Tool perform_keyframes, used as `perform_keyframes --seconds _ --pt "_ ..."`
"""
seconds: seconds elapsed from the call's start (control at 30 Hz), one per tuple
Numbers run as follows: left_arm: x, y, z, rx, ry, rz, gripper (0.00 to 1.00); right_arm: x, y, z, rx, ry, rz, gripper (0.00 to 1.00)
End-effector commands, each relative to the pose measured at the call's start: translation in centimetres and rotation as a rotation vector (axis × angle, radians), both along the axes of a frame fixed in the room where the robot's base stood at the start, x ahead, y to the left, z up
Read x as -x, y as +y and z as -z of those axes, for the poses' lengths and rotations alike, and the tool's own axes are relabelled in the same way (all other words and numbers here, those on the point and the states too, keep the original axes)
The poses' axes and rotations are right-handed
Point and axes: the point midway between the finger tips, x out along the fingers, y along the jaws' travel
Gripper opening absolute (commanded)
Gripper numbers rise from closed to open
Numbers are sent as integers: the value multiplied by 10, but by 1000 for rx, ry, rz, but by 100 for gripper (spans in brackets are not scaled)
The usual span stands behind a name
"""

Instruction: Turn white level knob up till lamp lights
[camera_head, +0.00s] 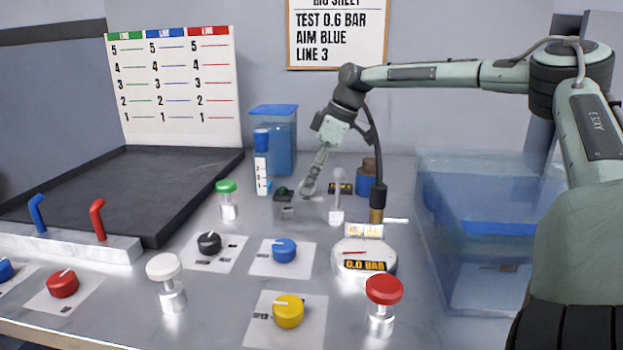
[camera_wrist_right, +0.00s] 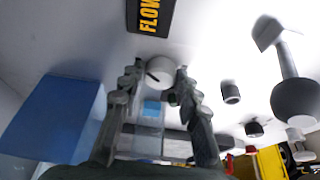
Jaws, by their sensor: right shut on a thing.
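The white level knob (camera_wrist_right: 160,68), with a dark pointer line, sits between the fingertips of my right gripper (camera_wrist_right: 157,76) in the right wrist view. The fingers are closed on its sides. In the head view my right gripper (camera_head: 308,188) reaches down at the back of the bench, and the knob cannot be made out there. Just left of it is a small grey block with a dark green dome (camera_head: 284,191), perhaps the lamp; it looks unlit. My left gripper is not in view.
A blue-capped level tube (camera_head: 262,165) and a blue tank (camera_head: 275,130) stand left of my right gripper. A yellow FLOW label (camera_wrist_right: 149,15) lies beyond the knob.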

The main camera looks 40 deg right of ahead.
Motion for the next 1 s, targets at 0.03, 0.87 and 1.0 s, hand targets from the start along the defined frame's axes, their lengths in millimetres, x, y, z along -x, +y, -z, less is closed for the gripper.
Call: perform_keyframes --seconds 0.03,0.87,1.0 --pt "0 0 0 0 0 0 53 0 0 0 0 0 0 11" --pt "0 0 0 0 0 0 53 1 2 0 0 0 280 3" --pt "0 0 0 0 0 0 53 1 2 0 0 -1 279 43"
